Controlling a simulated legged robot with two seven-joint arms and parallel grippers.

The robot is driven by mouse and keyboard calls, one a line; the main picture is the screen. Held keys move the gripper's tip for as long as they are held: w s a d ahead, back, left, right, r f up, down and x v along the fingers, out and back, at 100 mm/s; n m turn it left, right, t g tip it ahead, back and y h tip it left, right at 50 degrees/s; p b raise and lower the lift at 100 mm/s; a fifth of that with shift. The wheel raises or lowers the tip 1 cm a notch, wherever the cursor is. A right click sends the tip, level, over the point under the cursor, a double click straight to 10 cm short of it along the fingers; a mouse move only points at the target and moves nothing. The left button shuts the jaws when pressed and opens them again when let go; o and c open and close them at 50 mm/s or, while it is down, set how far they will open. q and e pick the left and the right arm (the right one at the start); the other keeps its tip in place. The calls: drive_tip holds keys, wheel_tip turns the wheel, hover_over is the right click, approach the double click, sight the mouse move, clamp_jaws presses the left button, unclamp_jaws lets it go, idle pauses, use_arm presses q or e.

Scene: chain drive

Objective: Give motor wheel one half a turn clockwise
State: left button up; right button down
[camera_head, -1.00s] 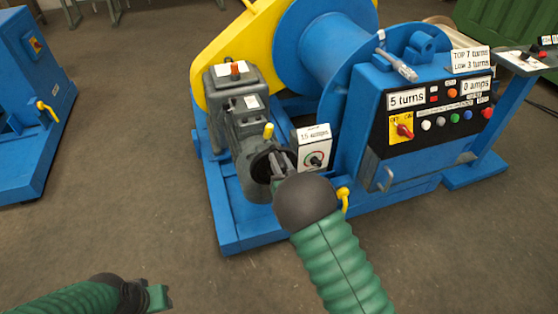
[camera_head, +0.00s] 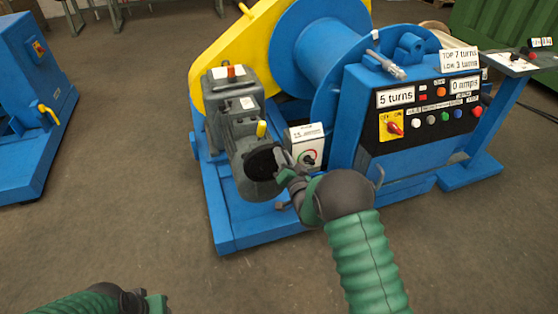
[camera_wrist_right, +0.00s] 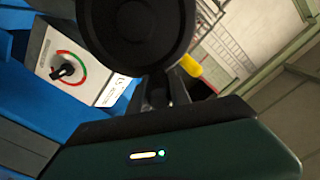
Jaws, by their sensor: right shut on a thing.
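The motor wheel (camera_head: 261,163) is a black disc on the front end of the grey motor (camera_head: 243,133). It also shows at the top of the right wrist view (camera_wrist_right: 135,28), partly cut off by the frame edge. My right gripper (camera_head: 283,159) is at the wheel's right side and is shut on its rim. In the right wrist view its narrow fingers (camera_wrist_right: 160,88) meet the lower edge of the wheel. The exact grip is dark there. My left gripper (camera_head: 152,302) is low at the left, away from the machine, and its jaw opening is unclear.
A white dial box (camera_head: 305,143) stands close right of the wheel. The blue control panel (camera_head: 425,110) reads "5 turns" and "0 amps". A yellow lever (camera_head: 262,129) sits above the wheel. The floor (camera_head: 120,190) left of the blue base is clear.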

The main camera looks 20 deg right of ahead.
sight(271, 171)
drive_tip(key=d+f+m+b, duration=0.3)
drive_tip(key=d+f+m, duration=0.2)
drive_tip(key=f+m, duration=0.8)
drive_tip(key=a+f+m+b, duration=0.3)
drive_tip(key=a+m+b, duration=0.5)
drive_tip(key=m, duration=0.9)
drive_tip(key=shift+s+a+f+m, duration=0.15)
drive_tip(key=shift+a+f+m, duration=0.25)
drive_tip(key=shift+a, duration=0.1)
drive_tip(key=shift+a, duration=0.1)
